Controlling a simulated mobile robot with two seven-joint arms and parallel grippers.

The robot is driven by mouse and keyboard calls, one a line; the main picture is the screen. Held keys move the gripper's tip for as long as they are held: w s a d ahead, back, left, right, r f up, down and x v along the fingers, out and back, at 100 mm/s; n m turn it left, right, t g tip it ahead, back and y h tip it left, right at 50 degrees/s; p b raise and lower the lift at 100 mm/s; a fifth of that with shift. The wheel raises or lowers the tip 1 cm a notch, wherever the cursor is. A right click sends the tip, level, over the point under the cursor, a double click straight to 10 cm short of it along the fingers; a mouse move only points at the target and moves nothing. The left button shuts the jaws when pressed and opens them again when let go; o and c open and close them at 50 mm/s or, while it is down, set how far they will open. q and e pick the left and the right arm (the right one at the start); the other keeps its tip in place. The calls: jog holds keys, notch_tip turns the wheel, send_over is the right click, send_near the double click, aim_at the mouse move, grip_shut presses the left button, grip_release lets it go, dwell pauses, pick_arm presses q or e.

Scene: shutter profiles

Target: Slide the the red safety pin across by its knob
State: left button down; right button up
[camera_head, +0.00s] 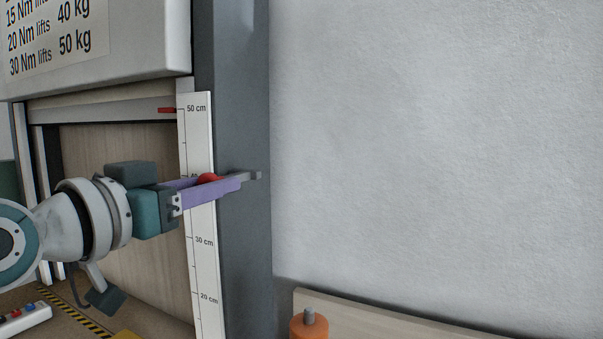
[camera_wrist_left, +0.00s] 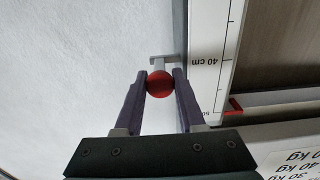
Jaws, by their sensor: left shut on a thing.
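The red knob (camera_wrist_left: 160,84) of the safety pin sits between the two purple fingers of my left gripper (camera_wrist_left: 160,86) in the left wrist view. The fingers are shut on it from both sides. In the head view my left gripper (camera_head: 212,184) reaches in from the left, and only the top of the red knob (camera_head: 209,177) shows above the near finger. A grey metal piece (camera_head: 250,176) sticks out past the fingertips in front of the dark grey post. It also shows beyond the knob in the left wrist view (camera_wrist_left: 160,60). My right gripper is not in view.
A white scale strip (camera_head: 204,265) marked in cm runs up beside the dark grey post (camera_head: 240,120). A small red pointer (camera_head: 167,110) sits near 50 cm. A labelled box (camera_head: 110,45) hangs above. An orange object (camera_head: 309,325) stands low. The wall at right is clear.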

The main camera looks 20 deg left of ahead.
pick_arm(q)
jog(key=shift+d, duration=0.3)
jog(key=c, duration=0.5)
grip_release()
jog(key=shift+s+a, duration=0.1)
jog(key=s+b, duration=0.3)
jog(key=s, duration=0.6)
jog(key=shift+s+a, duration=0.35)
